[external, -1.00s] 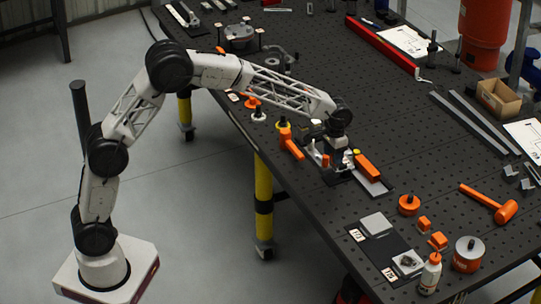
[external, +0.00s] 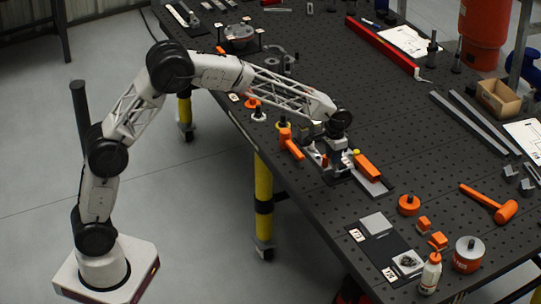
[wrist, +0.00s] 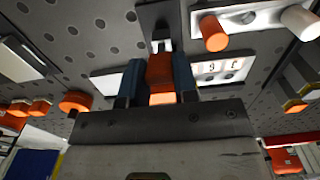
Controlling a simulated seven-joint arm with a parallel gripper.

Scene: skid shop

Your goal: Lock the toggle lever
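An orange lever grip stands between the two blue fingers of my gripper (wrist: 159,80) in the wrist view. This orange grip (wrist: 160,70) sits snugly between them, but I cannot tell whether both fingers press on it. In the external view my gripper (external: 338,162) is low over a small metal fixture on the table's near side, and its fingertips are largely hidden. An orange bar (external: 368,167) lies just right of my gripper on that fixture. I cannot tell which orange part is the one between my fingers.
Another orange handle (external: 291,145) stands just left of my gripper. An orange puck (external: 409,205), orange blocks (external: 424,223), a mallet (external: 505,212), a bottle (external: 430,273) and a tin (external: 468,254) are to the right. The black perforated table (external: 400,125) is clear behind the fixture.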

